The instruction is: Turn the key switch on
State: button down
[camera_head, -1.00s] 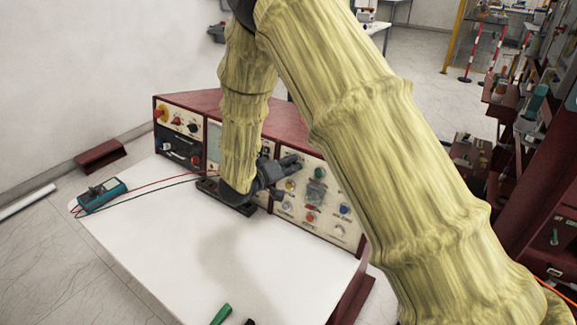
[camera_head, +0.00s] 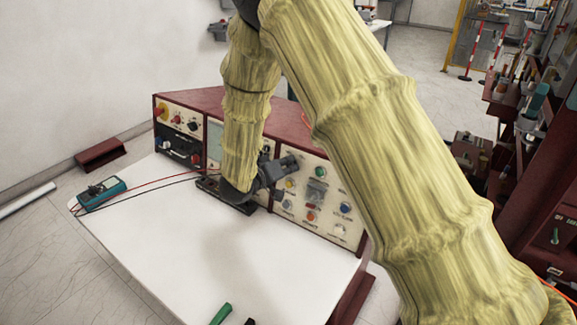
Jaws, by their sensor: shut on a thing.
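The red control console (camera_head: 203,100) stands at the back of the white worktop, with its cream front panel (camera_head: 330,218) facing me. My gripper (camera_head: 288,168) is up against this panel, left of its green and blue knobs. It is shut, and its fingers and wrist cover the spot it holds. The key switch is hidden behind the gripper, so I cannot see which way it points. The grip at that spot fits the key switch.
A teal multimeter (camera_head: 101,194) with red and black leads lies at the worktop's left. A green-handled tool (camera_head: 221,314) lies at the front edge. The middle of the white worktop (camera_head: 205,250) is clear. A red rack (camera_head: 535,190) stands at right.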

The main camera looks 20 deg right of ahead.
jog(key=m+b, duration=0.1)
jog(key=m, duration=0.3)
jog(key=shift+f+m, duration=0.15)
jog(key=shift+m, duration=0.25)
jog(key=m+b, duration=0.1)
jog(key=m, duration=0.1)
jog(key=m+b, duration=0.2)
jog(key=m, duration=0.1)
jog(key=shift+t+y, duration=0.3)
jog(key=m+b, duration=0.3)
jog(key=m, duration=0.1)
jog(key=shift+m+t+b, duration=0.3)
jog(key=shift+m+b, duration=0.45)
jog(key=shift+m, duration=0.35)
jog(key=c, duration=1.6)
grip_release()
jog(key=shift+w, duration=0.1)
jog(key=shift+a, duration=0.1)
